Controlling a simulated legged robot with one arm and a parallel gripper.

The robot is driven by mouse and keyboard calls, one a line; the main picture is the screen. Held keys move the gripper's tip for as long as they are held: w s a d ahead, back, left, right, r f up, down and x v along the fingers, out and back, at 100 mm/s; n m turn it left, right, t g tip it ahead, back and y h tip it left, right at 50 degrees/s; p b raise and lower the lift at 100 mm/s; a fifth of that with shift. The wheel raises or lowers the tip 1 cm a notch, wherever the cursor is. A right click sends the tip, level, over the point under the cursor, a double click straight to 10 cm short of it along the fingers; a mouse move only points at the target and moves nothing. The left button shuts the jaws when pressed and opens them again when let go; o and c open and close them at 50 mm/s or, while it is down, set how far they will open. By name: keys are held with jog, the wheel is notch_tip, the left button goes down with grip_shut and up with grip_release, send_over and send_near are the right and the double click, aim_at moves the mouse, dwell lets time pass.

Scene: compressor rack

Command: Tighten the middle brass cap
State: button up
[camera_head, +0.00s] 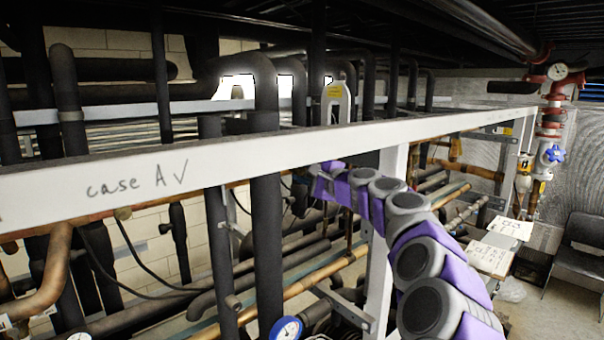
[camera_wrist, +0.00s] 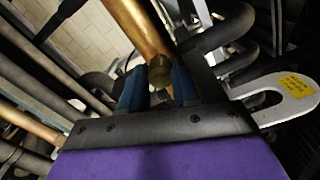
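In the wrist view a brass cap (camera_wrist: 160,73) sits on the side of a copper pipe (camera_wrist: 142,28). My gripper (camera_wrist: 160,80) has its two blue fingers on either side of this cap, close to its sides. I cannot tell whether the fingers press on it. In the head view my gripper (camera_head: 325,180) reaches behind the white beam, and the cap between its fingers is not visible there.
A white beam (camera_head: 190,165) marked "case A" crosses in front of the rack, and a white post (camera_head: 380,275) stands beside my arm. Dark insulated pipes (camera_head: 267,240) crowd the left. A grey bracket with a yellow label (camera_wrist: 285,97) lies right of the gripper. A chair (camera_head: 580,255) stands at right.

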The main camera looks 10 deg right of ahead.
jog(key=o, duration=0.5)
jog(key=shift+w+d+f, duration=0.15)
jog(key=shift+d+f, duration=0.05)
jog(key=shift+f, duration=0.1)
jog(key=shift+c, duration=0.2)
jog(key=shift+r, duration=0.1)
jog(key=shift+s+d, duration=0.1)
jog(key=shift+s, duration=0.15)
jog(key=shift+s+d+b, duration=0.25)
jog(key=shift+s+b, duration=0.05)
jog(key=shift+s, duration=0.2)
jog(key=b+v, duration=0.3)
jog(key=v, duration=1.2)
jog(key=shift+s+d, duration=0.25)
jog(key=shift+d, duration=0.15)
